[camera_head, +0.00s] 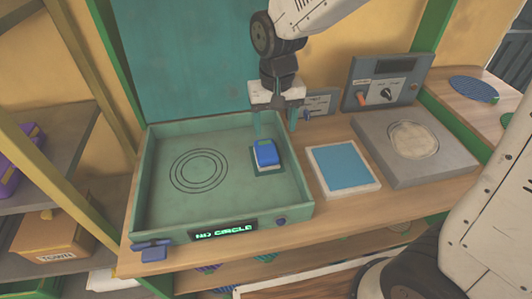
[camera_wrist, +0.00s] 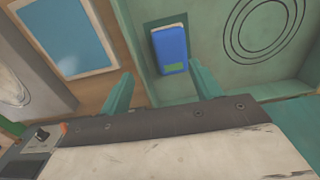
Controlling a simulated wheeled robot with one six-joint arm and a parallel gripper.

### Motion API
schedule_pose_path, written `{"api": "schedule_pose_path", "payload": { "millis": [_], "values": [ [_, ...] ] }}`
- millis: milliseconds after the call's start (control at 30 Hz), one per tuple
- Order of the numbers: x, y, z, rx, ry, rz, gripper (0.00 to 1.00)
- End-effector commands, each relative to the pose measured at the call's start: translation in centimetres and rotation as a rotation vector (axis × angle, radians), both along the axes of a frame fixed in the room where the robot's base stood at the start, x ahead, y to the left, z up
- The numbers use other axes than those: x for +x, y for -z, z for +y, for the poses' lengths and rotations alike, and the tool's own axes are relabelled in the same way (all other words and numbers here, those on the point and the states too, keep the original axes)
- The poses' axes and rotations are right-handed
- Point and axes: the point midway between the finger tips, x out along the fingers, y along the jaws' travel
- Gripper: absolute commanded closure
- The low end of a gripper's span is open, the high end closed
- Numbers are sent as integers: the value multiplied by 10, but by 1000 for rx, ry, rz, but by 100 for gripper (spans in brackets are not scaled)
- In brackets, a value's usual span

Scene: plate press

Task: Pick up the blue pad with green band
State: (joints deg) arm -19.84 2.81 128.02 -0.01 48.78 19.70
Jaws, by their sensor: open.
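The blue pad with a green band (camera_head: 266,153) lies on a dark green square at the right side of a green tray (camera_head: 172,226). In the wrist view the pad (camera_wrist: 171,46) shows its blue face, with the green band at the end nearer my gripper. My gripper (camera_head: 277,125) is open and empty, above and behind the pad. In the wrist view its two teal fingers (camera_wrist: 163,88) stand apart, with the pad beyond their tips and roughly between them. The fingers do not appear to touch the pad.
The tray has raised walls, printed rings (camera_head: 199,170) and a front display (camera_head: 224,231) reading "NO CIRCLE". A white-framed blue panel (camera_head: 343,167) lies to its right. Beyond stand a grey plate unit (camera_head: 440,166) and a control box (camera_head: 388,82). The tray's left part is clear.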

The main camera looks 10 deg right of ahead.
Motion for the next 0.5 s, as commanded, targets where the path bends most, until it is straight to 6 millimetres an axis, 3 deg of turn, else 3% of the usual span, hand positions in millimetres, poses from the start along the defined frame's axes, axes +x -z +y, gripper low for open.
{"api": "schedule_pose_path", "payload": {
  "millis": [133, 500],
  "values": [
    [8, 17, 14, -3, -2, 8, 36],
    [10, 59, 17, -3, -1, 10, 36]
  ]
}}
